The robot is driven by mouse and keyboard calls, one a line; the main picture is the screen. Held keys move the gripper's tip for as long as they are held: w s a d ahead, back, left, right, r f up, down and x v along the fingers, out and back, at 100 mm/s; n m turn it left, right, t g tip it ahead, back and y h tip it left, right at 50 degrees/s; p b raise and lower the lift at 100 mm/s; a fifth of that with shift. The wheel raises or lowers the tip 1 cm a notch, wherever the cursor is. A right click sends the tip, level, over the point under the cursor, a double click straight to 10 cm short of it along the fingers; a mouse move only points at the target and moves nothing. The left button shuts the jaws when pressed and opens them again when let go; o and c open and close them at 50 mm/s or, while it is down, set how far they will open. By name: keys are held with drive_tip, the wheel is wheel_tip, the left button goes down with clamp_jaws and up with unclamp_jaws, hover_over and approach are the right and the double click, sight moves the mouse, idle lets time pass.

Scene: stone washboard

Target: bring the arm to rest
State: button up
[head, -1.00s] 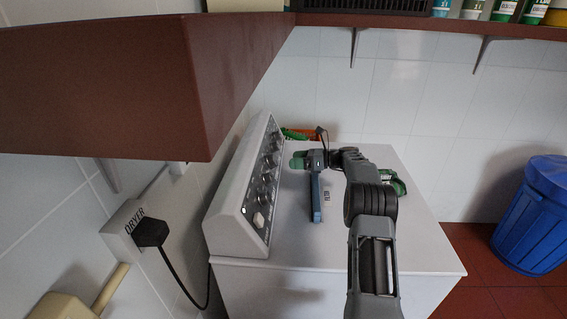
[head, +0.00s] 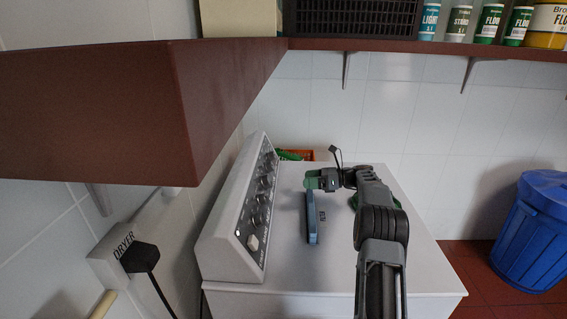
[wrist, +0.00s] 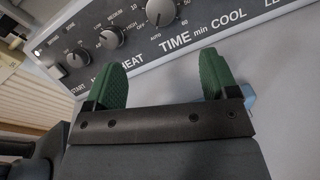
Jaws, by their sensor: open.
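My arm reaches over the white top of the dryer (head: 410,260) from the lower right. My gripper (head: 308,180) is above the dryer top in the head view, near the control panel. In the wrist view my gripper (wrist: 160,70) shows its two green fingertips well apart, with nothing between them. The dryer's control panel (wrist: 215,30), with knobs and the words TIME and COOL, lies just beyond the fingertips.
A blue bar-shaped object (head: 312,220) and a small dark item lie on the dryer top below my gripper. A brown shelf (head: 110,110) overhangs at left. A blue bin (head: 540,235) stands at right.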

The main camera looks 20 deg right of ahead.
drive_tip(key=s+a+r+n+g+h, duration=0.4)
drive_tip(key=s+a+n+h, duration=0.2)
drive_tip(key=s+a+n, duration=0.55)
drive_tip(key=s+f+n+h, duration=0.2)
drive_tip(key=s+n+h, duration=0.2)
drive_tip(key=s+n, duration=0.3)
drive_tip(key=s+a+f+n+t+h, duration=0.1)
drive_tip(key=s+f+n+h, duration=0.2)
drive_tip(key=s, duration=1.4)
drive_tip(key=n+h, duration=0.2)
drive_tip(key=n, duration=0.2)
drive_tip(key=shift+s+a+f, duration=0.15)
drive_tip(key=shift+s+f, duration=0.05)
drive_tip(key=shift+s, duration=0.1)
drive_tip(key=shift+c, duration=0.2)
